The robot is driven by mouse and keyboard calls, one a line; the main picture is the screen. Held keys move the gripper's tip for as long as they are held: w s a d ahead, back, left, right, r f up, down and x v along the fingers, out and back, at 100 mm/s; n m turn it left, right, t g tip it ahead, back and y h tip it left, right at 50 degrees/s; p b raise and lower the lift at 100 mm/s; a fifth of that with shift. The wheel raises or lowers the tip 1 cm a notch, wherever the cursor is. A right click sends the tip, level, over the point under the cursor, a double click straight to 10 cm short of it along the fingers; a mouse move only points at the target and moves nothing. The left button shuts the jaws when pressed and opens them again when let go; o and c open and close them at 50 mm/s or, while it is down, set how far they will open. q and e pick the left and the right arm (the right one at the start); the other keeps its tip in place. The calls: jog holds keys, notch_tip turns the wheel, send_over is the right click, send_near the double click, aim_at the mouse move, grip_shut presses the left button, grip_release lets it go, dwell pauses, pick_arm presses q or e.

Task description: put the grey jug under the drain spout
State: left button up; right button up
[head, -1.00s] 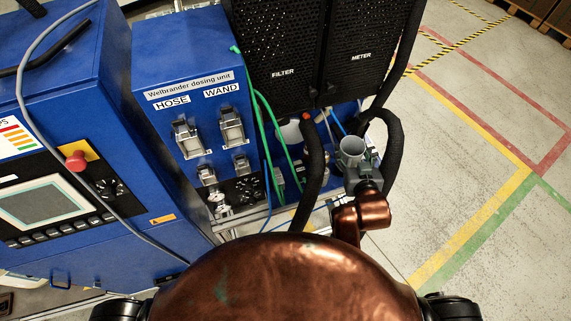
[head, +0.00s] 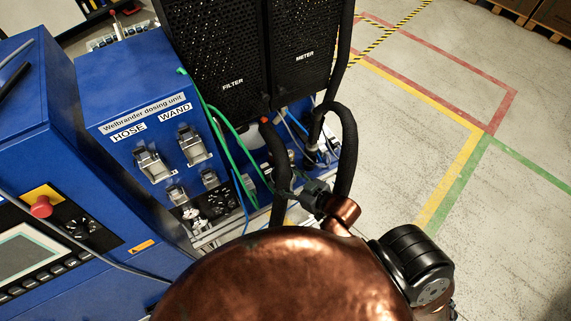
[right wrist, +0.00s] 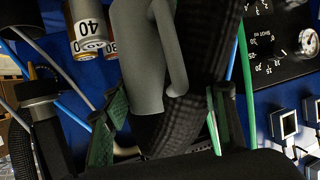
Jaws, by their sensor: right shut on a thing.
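The grey jug (right wrist: 142,70), with its handle on the right, is in the right wrist view. My right gripper (right wrist: 165,105) has its green-padded fingers on either side of the jug and is shut on it. In the head view the right gripper (head: 314,196) is a dark shape in front of the black hoses, and I cannot make out the jug there. I cannot pick out the drain spout in either view. My left gripper is not in view.
A thick black hose (head: 278,160) loops close to the right gripper. Black FILTER and METER housings (head: 225,65) stand behind, and the blue dosing unit (head: 110,80) is on the left. The wrist view shows cylinders marked 40 (right wrist: 90,30) and a dial (right wrist: 308,42). Floor on the right is clear.

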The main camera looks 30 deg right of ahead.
jog(key=shift+w+a, duration=0.1)
jog(key=shift+w, duration=0.2)
jog(key=w+a, duration=0.2)
jog(key=w, duration=0.3)
jog(key=w+a+p, duration=0.1)
jog(key=w+a, duration=0.1)
jog(key=w, duration=0.4)
jog(key=w+a, duration=0.2)
jog(key=w, duration=0.3)
jog(key=shift+w+f, duration=0.15)
jog(key=shift+f, duration=0.1)
jog(key=f, duration=0.2)
jog(key=shift+s+d+f, duration=0.15)
jog(key=shift+s+f, duration=0.05)
jog(key=shift+f, duration=0.15)
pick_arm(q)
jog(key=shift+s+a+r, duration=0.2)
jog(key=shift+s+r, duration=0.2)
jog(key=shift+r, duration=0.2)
pick_arm(e)
jog(key=shift+f, duration=2)
jog(key=shift+f, duration=0.1)
jog(key=o, duration=1.3)
